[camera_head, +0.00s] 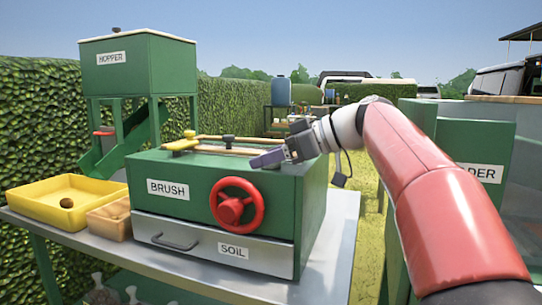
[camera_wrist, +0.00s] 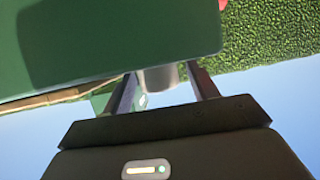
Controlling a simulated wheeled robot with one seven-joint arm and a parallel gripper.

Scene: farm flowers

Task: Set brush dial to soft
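The green brush box (camera_head: 280,205) stands on the metal table, with a BRUSH label (camera_head: 168,189) and a red handwheel (camera_head: 237,204) on its front. A yellow piece with a knob (camera_head: 183,143) and a small dark knob (camera_head: 228,139) sit along wooden strips on its top. I cannot tell which part is the dial, and no soft mark is readable. My gripper (camera_head: 267,160) is at the top right of the box, above the handwheel. In the wrist view the fingers of my gripper (camera_wrist: 163,92) are apart, with a grey cylinder (camera_wrist: 160,78) seen between them; contact is unclear.
A drawer labelled SOIL (camera_head: 215,240) is shut below the box. A yellow tray (camera_head: 66,203) and a wooden box (camera_head: 110,218) stand at the left, before the green hopper (camera_head: 138,68). Another green machine (camera_head: 475,150) stands at the right.

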